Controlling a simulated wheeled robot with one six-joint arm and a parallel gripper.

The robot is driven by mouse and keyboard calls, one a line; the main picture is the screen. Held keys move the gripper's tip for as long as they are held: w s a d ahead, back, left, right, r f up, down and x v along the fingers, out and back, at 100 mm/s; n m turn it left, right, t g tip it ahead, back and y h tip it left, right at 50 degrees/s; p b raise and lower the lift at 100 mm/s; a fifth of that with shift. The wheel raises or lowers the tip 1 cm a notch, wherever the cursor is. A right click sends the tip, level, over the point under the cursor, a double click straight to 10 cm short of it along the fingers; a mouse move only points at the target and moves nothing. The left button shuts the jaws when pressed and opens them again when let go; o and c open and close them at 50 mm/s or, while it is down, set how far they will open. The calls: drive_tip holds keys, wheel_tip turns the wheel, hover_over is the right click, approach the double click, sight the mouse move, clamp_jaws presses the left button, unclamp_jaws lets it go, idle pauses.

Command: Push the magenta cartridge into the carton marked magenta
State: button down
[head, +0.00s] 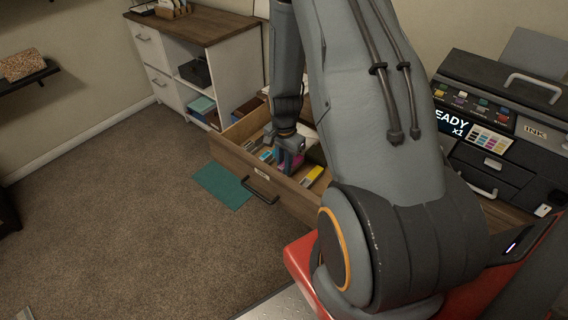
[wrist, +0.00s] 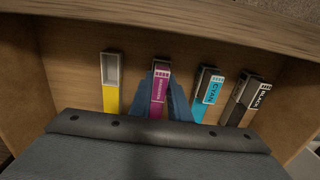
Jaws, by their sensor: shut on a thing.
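My gripper (head: 289,160) reaches down into the open wooden drawer (head: 258,181). In the wrist view its blue-grey fingers (wrist: 164,92) stand on both sides of the magenta cartridge (wrist: 157,104), shut on it. The cartridge has a pale label on its upper end and lettering down its magenta face. It stands in the row between the yellow carton and the cyan one. I cannot make out a separate magenta carton or how deep the cartridge sits in one.
A yellow carton (wrist: 111,97) with an open, empty-looking top stands left of the magenta. Cyan (wrist: 211,92) and black (wrist: 247,101) units stand to the right. The drawer's wooden wall (wrist: 210,50) runs behind them. A printer (head: 490,150) is at the right.

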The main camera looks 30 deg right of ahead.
drive_tip(key=shift+f, duration=0.2)
drive_tip(key=c, duration=1.6)
unclamp_jaws()
drive_tip(key=shift+r, duration=3.9)
